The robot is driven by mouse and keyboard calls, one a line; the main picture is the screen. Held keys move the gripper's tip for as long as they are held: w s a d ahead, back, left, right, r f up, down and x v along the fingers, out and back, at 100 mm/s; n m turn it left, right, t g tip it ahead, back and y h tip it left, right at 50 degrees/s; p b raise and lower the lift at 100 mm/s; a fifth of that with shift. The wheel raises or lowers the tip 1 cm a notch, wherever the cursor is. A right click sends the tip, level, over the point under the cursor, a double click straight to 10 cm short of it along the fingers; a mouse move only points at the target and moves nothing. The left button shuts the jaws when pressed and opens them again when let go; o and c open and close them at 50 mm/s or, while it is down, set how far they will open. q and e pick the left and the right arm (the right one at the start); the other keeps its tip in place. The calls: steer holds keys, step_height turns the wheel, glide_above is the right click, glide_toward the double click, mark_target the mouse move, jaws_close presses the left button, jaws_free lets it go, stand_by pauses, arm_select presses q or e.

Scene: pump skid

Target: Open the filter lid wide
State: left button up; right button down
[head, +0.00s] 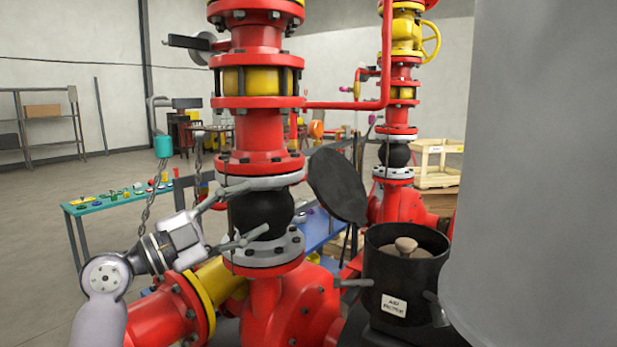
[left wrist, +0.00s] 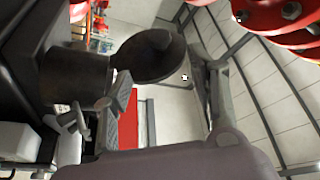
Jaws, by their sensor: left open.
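The filter is a black cylindrical pot (head: 398,288) with a white label, at the right in the head view. Its top is uncovered and a light brown knob-like piece shows inside. The round dark filter lid (head: 338,185) stands steeply tilted up at the pot's left rear. In the left wrist view the lid (left wrist: 150,56) is swung away from the pot's mouth, with the pot (left wrist: 75,75) beside it. My left gripper (head: 256,210) is open and empty, left of the lid and apart from it, in front of the red pump pipe. My right gripper is not in view.
A thick red flanged pipe (head: 262,139) rises just beside my left gripper. A chain (head: 150,195) hangs at the left. A green-topped table (head: 100,203) with small parts and a blue bench (head: 318,228) stand behind.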

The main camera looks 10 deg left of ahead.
mark_target(309, 183)
arm_select(q)
steer(key=p+x, duration=0.6)
steer(key=x, duration=0.8)
steer(key=shift+d+f, duration=0.1)
steer(key=shift+d, duration=0.05)
steer(key=shift+c, duration=0.5)
jaws_close()
